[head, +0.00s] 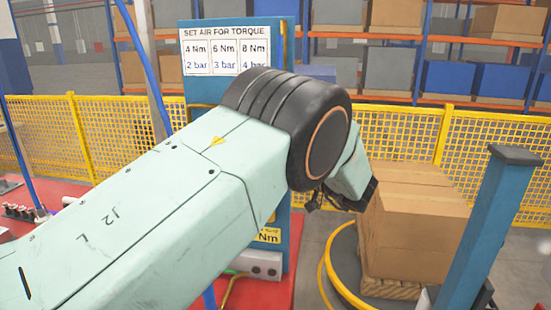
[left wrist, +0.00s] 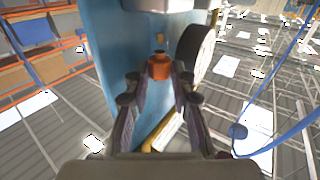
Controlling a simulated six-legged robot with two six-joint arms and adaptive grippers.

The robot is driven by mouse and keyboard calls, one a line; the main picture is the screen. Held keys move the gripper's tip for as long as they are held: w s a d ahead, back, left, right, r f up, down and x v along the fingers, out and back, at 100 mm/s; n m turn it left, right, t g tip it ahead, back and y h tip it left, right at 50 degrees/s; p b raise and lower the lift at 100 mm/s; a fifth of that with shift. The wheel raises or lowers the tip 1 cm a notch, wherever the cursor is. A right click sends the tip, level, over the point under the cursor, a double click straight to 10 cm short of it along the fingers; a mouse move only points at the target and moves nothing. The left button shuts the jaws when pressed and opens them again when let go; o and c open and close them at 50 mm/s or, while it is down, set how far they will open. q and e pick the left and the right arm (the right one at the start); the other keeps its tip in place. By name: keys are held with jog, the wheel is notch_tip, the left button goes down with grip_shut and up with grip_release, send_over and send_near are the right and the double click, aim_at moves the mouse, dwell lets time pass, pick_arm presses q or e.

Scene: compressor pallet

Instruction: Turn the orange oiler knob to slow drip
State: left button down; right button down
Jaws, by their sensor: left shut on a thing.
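The orange oiler knob (left wrist: 159,66) shows in the left wrist view in front of a blue panel (left wrist: 103,50). My left gripper (left wrist: 158,76) has its two dark fingers on either side of the knob and is shut on it. The knob's setting cannot be read. In the head view my left arm crosses the middle and hides the knob; the fingers cannot be made out clearly there. My right gripper is not in view.
A black-rimmed round gauge (left wrist: 197,55) sits close to the right of the knob. A torque sign (head: 225,50) tops the blue panel. A boxed pallet load (head: 415,225) and a blue post (head: 500,220) stand at the right. Yellow mesh fencing (head: 405,130) runs behind.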

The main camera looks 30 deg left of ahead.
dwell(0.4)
pick_arm(q)
jog(key=c, duration=1.1)
grip_release()
jog(key=shift+a, duration=0.15)
jog(key=shift+c, duration=0.6)
